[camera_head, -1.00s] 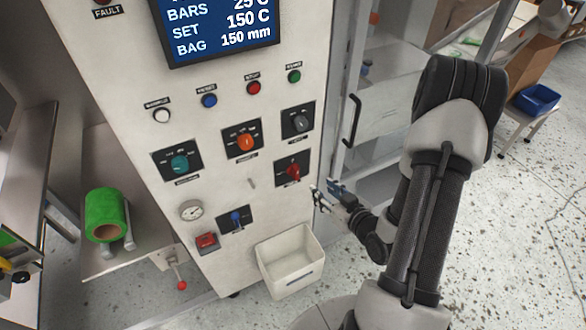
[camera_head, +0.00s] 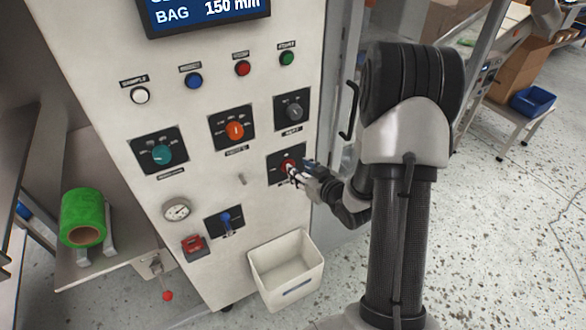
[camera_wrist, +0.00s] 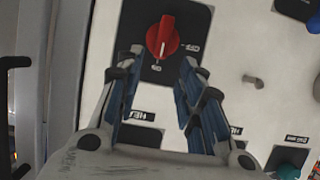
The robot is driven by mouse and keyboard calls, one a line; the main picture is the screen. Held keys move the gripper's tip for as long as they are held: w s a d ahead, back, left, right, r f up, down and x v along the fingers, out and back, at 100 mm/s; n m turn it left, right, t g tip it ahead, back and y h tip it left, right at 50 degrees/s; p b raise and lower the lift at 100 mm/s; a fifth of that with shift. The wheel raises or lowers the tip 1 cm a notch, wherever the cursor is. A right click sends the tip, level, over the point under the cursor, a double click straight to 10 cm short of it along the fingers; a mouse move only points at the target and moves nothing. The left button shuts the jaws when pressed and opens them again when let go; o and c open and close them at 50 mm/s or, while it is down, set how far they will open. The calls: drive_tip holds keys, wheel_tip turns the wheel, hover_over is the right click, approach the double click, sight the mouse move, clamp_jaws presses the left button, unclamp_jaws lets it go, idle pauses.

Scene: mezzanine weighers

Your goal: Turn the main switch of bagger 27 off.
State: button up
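The red rotary switch (camera_wrist: 162,37) sits on a black plate on the white machine panel, low on its right side in the head view (camera_head: 287,165). In the wrist view its pale pointer line runs roughly up and down that picture. The knob appears just beyond the fingertips; contact is not visible. In the head view my gripper (camera_head: 298,170) partly covers the switch plate.
Other knobs are close by: grey (camera_head: 294,112), orange (camera_head: 234,130), teal (camera_head: 162,154) and a blue lever (camera_head: 225,218). A red rocker (camera_head: 194,245) and gauge (camera_head: 177,210) sit lower left. A white bin (camera_head: 286,270) is below. A door handle (camera_head: 350,110) stands right.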

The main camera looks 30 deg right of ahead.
drive_tip(key=x, duration=0.5)
drive_tip(key=shift+w+f+b, duration=0.2)
drive_tip(key=shift+w+b, duration=0.15)
drive_tip(key=shift+c, duration=0.4)
clamp_jaws()
